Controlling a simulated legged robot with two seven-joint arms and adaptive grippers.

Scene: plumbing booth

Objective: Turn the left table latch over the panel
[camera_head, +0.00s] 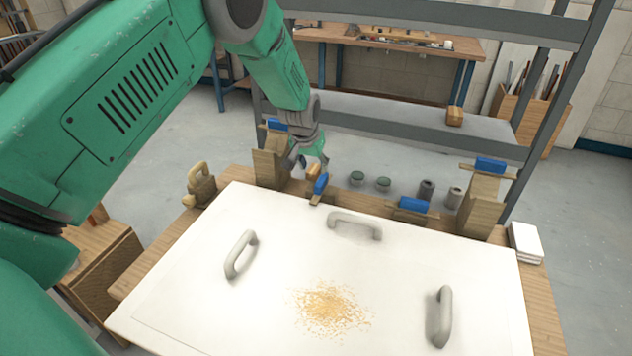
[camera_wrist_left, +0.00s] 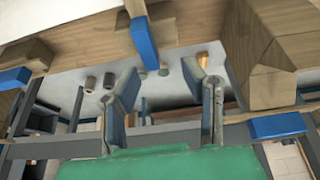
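The left table latch (camera_head: 321,184) is a wooden bar with a blue handle at the panel's far edge. Its bar points toward the white panel (camera_head: 200,285), with its wooden end at or just over the edge; I cannot tell how far it overlaps. In the left wrist view the blue handle (camera_wrist_left: 146,43) shows just beyond my fingertips. My left gripper (camera_head: 313,160) is close behind the latch, and in the wrist view (camera_wrist_left: 162,76) its two fingers are apart with nothing held between them. Contact with the latch is unclear. My right gripper is not in view.
Another blue-handled latch (camera_head: 412,204) lies along the far edge, to the right. Wooden posts with blue latches stand left (camera_head: 269,167) and right (camera_head: 483,203). The panel carries grey handles (camera_head: 355,224) and sawdust (camera_head: 330,307). Cans (camera_head: 357,178) stand beyond the table.

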